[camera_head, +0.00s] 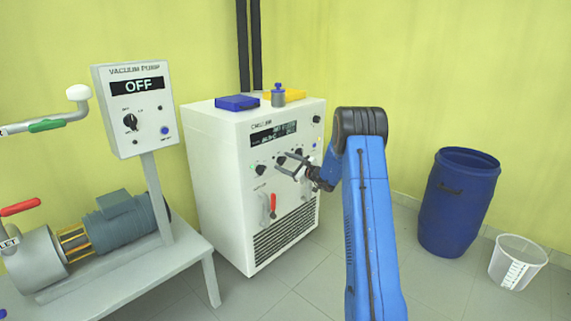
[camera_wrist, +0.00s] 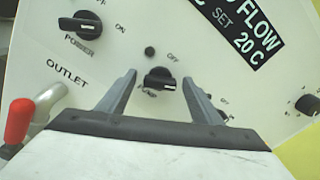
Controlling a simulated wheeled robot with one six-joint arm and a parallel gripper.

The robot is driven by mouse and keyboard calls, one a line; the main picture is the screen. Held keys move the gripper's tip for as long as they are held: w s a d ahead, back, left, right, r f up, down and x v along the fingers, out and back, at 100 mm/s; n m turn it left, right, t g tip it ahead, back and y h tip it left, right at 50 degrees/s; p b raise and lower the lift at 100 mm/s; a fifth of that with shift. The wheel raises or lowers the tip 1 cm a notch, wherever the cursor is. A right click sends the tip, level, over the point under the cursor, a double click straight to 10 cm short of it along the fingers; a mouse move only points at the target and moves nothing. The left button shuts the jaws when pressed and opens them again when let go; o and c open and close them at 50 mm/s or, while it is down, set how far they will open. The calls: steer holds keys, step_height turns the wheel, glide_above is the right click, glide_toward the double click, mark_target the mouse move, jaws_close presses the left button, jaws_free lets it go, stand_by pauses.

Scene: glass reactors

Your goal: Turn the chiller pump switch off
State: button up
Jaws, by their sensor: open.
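The white chiller (camera_head: 215,150) stands against the back wall with a row of black knobs under its display. In the wrist view the pump knob (camera_wrist: 160,79) sits between my gripper's open fingers (camera_wrist: 158,90). Contact between fingers and knob cannot be told. The power knob (camera_wrist: 80,25) is at upper left. In the head view my gripper (camera_head: 283,163) is at the chiller's front panel and partly covers the knobs.
A red-handled outlet valve (camera_wrist: 18,120) is at left in the wrist view. Another knob (camera_wrist: 308,104) is at right. The vacuum pump panel (camera_head: 132,108) reads OFF. A blue drum (camera_head: 455,205) and a clear bucket (camera_head: 516,262) stand right. Floor before the chiller is clear.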

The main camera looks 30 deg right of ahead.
steer(key=c, duration=1.1)
steer(key=shift+o, duration=0.2)
steer(key=shift+n, duration=0.3)
steer(key=n, duration=0.5)
steer(key=shift+a+f, duration=0.1)
steer(key=n, duration=0.6)
steer(key=shift+s+f, duration=0.1)
steer(key=shift+n, duration=0.3)
